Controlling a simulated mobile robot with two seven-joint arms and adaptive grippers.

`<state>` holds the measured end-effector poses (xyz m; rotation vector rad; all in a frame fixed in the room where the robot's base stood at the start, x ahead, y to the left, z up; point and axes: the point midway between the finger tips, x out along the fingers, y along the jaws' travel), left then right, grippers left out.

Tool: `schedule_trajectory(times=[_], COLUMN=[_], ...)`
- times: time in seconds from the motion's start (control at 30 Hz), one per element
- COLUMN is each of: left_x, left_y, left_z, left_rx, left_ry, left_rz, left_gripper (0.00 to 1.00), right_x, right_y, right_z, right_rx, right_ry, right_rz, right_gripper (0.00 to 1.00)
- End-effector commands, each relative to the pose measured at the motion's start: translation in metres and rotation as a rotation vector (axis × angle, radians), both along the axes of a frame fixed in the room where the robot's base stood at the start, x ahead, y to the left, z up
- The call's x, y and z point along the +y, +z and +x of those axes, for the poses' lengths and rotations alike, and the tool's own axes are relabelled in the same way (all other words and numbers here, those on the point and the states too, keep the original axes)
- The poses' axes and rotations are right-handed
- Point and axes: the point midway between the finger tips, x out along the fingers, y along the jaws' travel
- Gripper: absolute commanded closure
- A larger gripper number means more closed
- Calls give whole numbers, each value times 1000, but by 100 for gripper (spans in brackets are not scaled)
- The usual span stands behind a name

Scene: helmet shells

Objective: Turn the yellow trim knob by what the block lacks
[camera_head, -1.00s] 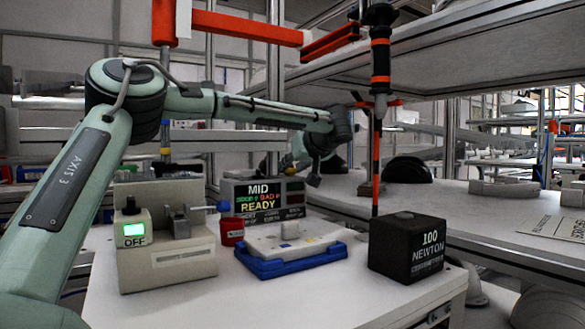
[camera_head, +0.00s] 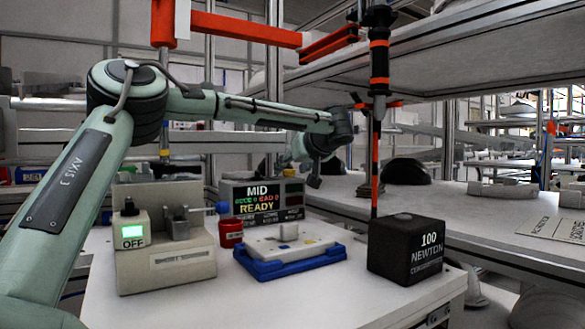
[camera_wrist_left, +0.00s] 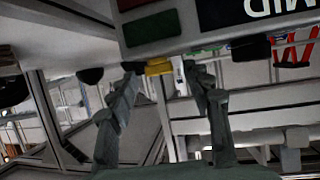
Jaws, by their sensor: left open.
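A black block (camera_head: 388,255) marked "100 NEWTON" stands at the right of the white table. A grey display box (camera_head: 226,195) reads "MID", a small line ending in "BAD 0", and "READY". My left gripper (camera_head: 314,180) hangs at the right side of this box, pointing down. In the left wrist view my left gripper (camera_wrist_left: 160,70) is open, and the yellow knob (camera_wrist_left: 158,67) shows between its fingertips at the box's edge. I cannot tell whether the fingers touch the knob. The knob is not clearly visible in the head view.
A beige fixture (camera_head: 165,262) with a green-lit "OFF" switch (camera_head: 131,232) stands at left. A red cup (camera_head: 230,236) and a blue tray (camera_head: 270,270) with a white plate sit mid-table. A red-and-black vertical tool (camera_head: 379,62) hangs behind the block.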

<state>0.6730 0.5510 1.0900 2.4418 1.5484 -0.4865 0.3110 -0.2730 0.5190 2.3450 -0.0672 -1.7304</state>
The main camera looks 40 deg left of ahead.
Motion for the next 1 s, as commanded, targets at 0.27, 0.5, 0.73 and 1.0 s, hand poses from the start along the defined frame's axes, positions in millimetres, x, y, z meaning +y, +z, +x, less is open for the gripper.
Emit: schedule_trajectory(times=[0.27, 0.5, 0.73, 1.0], left_x=[-35, -58, -62, -61], left_y=[17, 27, 28, 29], left_z=[-16, -27, -29, -29], left_rx=[-1, -1, 0, -1], left_ry=[-4, -2, -1, -1], left_rz=[2, 1, 0, 1], left_gripper=[50, 50, 50, 50], right_x=[0, 0, 0, 0], right_y=[1, 1, 1, 2], right_z=[1, 1, 1, 1], right_rx=[-3, -4, -5, -5], right_ry=[1, 1, 1, 1], right_rz=[0, 0, 0, 0], right_gripper=[70, 70, 70, 70])
